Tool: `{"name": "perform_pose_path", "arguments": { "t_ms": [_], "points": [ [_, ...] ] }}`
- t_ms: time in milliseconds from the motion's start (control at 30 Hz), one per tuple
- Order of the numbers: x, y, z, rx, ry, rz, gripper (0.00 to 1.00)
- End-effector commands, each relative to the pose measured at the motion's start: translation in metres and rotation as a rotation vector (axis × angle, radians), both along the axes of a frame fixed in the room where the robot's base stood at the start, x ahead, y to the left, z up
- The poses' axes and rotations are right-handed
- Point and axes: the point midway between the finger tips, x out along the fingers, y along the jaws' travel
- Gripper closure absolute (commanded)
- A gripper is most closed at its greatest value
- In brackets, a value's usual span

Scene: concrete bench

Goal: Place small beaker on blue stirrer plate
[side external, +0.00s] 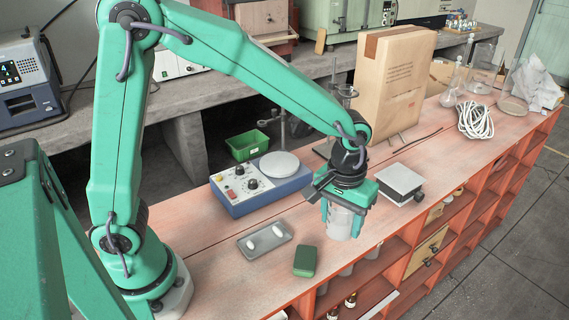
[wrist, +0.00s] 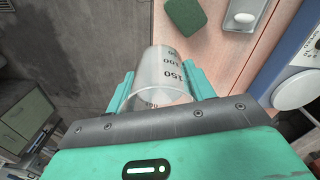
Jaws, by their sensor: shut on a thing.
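The small beaker (wrist: 165,72) is clear with dark volume markings and sits between the two fingers of my gripper (wrist: 160,85) in the wrist view. In the side view my gripper (side external: 346,208) is shut on the beaker (side external: 340,225), near the bench's front edge. Whether the beaker's base touches the bench is hard to tell. The blue stirrer (side external: 258,188) with control knobs stands to the left of and behind my gripper. Its round pale plate (side external: 279,165) is bare. The stirrer also shows at the right edge of the wrist view (wrist: 300,60).
A grey tray (side external: 264,240) with two white stir bars and a green block (side external: 305,261) lie in front of the stirrer. A small square-topped device (side external: 400,183) stands right of my gripper. A green bin (side external: 248,146), a large carton (side external: 390,80) and coiled white cable (side external: 476,119) are farther back.

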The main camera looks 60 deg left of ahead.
Motion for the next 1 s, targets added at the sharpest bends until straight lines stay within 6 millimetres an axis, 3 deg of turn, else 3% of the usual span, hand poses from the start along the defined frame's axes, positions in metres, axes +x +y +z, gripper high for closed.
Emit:
{"name": "perform_pose_path", "arguments": {
  "t_ms": [267, 600, 800, 1000],
  "points": [
    [0.021, 0.040, 0.015, -0.003, -0.001, 0.159, 0.73],
    [0.045, 0.125, 0.043, -0.005, 0.002, 0.468, 0.73],
    [0.049, 0.171, 0.059, -0.006, 0.004, 0.631, 0.73],
    [0.049, 0.200, 0.069, -0.006, 0.006, 0.731, 0.73]
  ]
}}
